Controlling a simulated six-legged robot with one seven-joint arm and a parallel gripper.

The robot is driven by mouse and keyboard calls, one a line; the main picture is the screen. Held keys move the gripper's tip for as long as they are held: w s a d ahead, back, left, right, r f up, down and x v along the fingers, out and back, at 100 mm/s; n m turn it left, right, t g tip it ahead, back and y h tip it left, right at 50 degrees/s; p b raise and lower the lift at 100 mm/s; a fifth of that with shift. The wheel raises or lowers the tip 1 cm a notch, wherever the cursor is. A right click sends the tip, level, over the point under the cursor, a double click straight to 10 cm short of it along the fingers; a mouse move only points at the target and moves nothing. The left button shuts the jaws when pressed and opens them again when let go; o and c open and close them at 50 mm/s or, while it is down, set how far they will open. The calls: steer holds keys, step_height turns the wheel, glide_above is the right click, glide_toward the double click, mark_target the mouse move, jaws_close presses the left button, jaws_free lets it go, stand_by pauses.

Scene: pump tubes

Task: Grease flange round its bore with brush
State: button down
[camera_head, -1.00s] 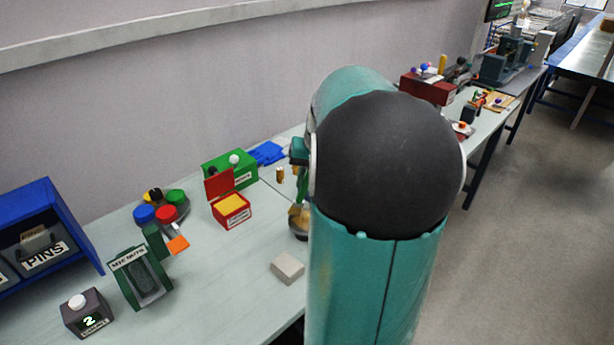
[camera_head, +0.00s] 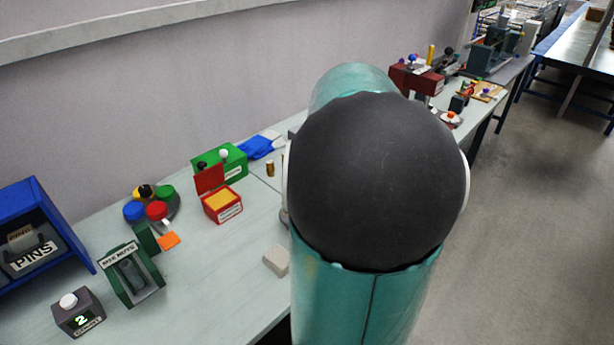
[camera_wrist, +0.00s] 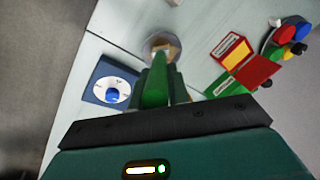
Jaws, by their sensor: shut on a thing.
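In the wrist view my gripper (camera_wrist: 153,98) is shut on the green handle of the brush (camera_wrist: 156,75), which points away from the wrist. The tan end of the brush (camera_wrist: 168,50) shows beyond the handle, over or inside a round grey thing (camera_wrist: 150,42) on the bench. I cannot tell whether this round thing is the flange or a pot, nor whether the bristles touch it. No bore is clearly visible. In the head view my arm hides the gripper and the brush.
The red box with a yellow inside (camera_head: 222,203), green box (camera_head: 232,165) and coloured caps (camera_head: 152,205) stand on the bench. A pale block (camera_head: 276,260) lies near its front edge. A blue panel with a knob (camera_wrist: 110,82) sits left of the brush in the wrist view.

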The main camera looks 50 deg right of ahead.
steer(key=shift+s+a, duration=0.1)
steer(key=shift+s, duration=0.85)
steer(key=shift+w+d, duration=1.55)
steer(key=shift+w, duration=1.85)
steer(key=s, duration=0.7)
steer(key=shift+a, duration=0.4)
steer(key=shift+f, duration=0.1)
steer(key=w+v, duration=0.1)
steer(key=v, duration=0.5)
steer(key=shift+w+a, duration=0.15)
steer(key=shift+a, duration=0.05)
